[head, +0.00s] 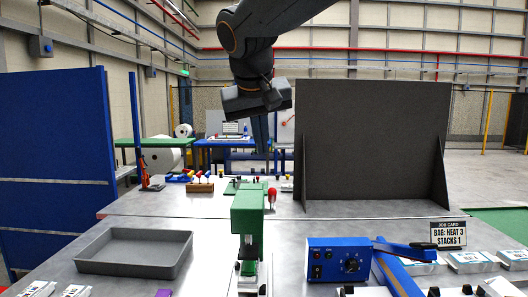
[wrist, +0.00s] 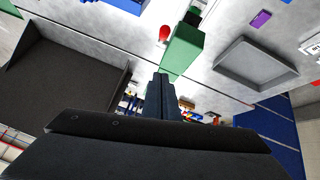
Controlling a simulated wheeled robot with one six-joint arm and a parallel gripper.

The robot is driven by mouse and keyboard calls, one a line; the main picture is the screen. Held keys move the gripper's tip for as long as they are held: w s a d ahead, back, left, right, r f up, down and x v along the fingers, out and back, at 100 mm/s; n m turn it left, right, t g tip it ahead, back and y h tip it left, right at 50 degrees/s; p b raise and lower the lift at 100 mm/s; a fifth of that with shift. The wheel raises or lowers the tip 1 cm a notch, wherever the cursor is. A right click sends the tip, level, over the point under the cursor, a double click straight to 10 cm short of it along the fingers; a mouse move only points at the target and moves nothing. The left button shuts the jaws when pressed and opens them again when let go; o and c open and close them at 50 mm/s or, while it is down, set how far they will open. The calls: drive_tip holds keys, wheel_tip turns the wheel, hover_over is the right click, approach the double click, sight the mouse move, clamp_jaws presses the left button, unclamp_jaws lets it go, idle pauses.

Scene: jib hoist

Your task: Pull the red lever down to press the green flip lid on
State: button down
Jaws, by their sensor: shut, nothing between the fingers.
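A green press (head: 248,211) stands upright at the front middle of the bench. Its red lever knob (head: 272,194) sticks up just right of the press head. In the wrist view the red knob (wrist: 165,33) shows beside the green press head (wrist: 183,48). My gripper (head: 262,148) is shut and empty, with its fingers pointing down, above and apparently behind the knob.
A large dark panel (head: 375,140) stands to the right of my gripper. A blue heat sealer (head: 338,260) with a long arm sits right of the press. A grey tray (head: 135,252) lies to the left. Bare bench separates tray and press.

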drive_tip(key=p, duration=0.2)
hover_over(270, 202)
drive_tip(key=w+a, duration=0.1)
wheel_tip(270, 202, down, 7)
drive_tip(key=shift+s+d+f+p, duration=0.15)
drive_tip(key=shift+s+f+p, duration=0.2)
drive_tip(key=shift+s+f, duration=0.25)
drive_tip(key=shift+s+d+f+p, duration=0.15)
drive_tip(key=shift+s+f+p, duration=0.2)
drive_tip(key=shift+s+f, duration=0.25)
drive_tip(key=shift+w+f, duration=0.1)
drive_tip(key=shift+w, duration=0.05)
drive_tip(key=shift+f+b, duration=0.2)
drive_tip(key=shift+b, duration=0.35)
